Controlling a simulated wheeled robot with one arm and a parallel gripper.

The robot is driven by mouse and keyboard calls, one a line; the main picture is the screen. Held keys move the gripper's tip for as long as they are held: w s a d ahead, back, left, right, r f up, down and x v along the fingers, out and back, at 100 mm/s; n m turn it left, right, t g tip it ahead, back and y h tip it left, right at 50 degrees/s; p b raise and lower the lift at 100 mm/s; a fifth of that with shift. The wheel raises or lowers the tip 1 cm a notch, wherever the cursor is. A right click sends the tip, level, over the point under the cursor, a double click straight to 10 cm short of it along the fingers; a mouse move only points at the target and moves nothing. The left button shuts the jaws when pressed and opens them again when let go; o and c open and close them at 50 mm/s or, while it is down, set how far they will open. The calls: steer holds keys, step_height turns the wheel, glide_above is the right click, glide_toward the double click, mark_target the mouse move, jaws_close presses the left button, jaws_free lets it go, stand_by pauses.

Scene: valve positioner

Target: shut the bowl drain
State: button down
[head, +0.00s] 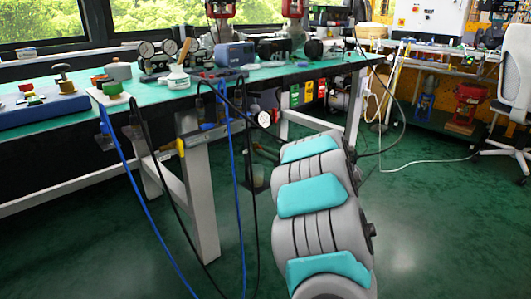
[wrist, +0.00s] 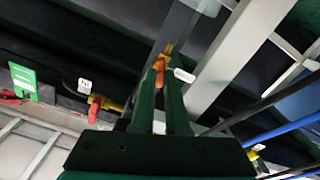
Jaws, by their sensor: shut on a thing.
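In the wrist view, my gripper (wrist: 160,88) has two dark green fingers close together. A small orange lever (wrist: 159,66) shows at their tips, and the fingers are shut on it. The lever sits on a yellow valve body (wrist: 167,48) under the bench, with a white tag (wrist: 184,75) beside it. The tag's writing is too small to read, so I cannot confirm that this is the bowl drain. In the head view, my arm hides my gripper and this lever.
Another yellow valve with a red handle (wrist: 94,108) is at left in the wrist view. Blue and black hoses (wrist: 285,128) run at right.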

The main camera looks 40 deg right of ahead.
steer(key=shift+f+n, duration=0.1)
steer(key=shift+n, duration=0.2)
steer(key=shift+a+f+n+b, duration=0.1)
steer(key=shift+n+b, duration=1.15)
steer(key=shift+n, duration=2)
steer(key=shift+a+f+n+b, duration=0.1)
steer(key=shift+n+b, duration=1.1)
steer(key=shift+n, duration=2.05)
steer(key=c, duration=0.9)
jaws_free()
steer(key=shift+s+d+p, duration=0.2)
steer(key=shift+s+p, duration=0.1)
steer(key=shift+s, duration=1.65)
steer(key=shift+s+d+p, duration=0.15)
steer(key=shift+s+p, duration=0.1)
steer(key=shift+s, duration=1.7)
